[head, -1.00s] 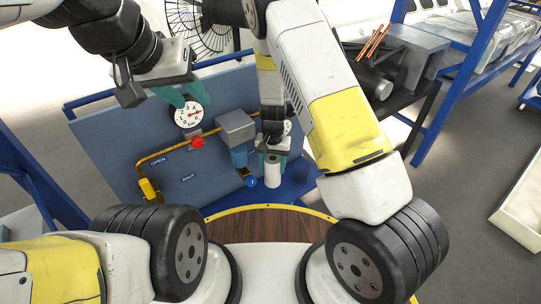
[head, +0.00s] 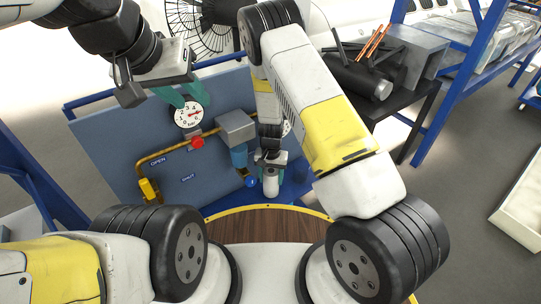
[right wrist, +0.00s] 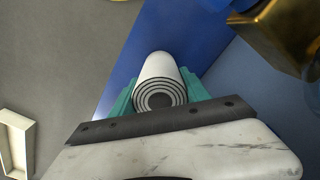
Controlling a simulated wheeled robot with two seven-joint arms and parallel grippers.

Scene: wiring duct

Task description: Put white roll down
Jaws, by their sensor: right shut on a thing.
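The white roll (head: 271,186) is upright in the head view, low in front of the blue panel and over the blue ledge at its foot. My right gripper (head: 270,164) is shut on its upper part. In the right wrist view the roll (right wrist: 158,68) sits between the green fingers, its ringed end facing the camera. I cannot tell whether its lower end touches the blue surface. My left gripper (head: 184,97) is open and empty, with its green fingers apart beside the pressure gauge (head: 189,114).
A brass pipe (head: 165,155) with a red knob (head: 198,142) crosses the panel (head: 110,140). A round wooden top (head: 265,221) lies nearer me.

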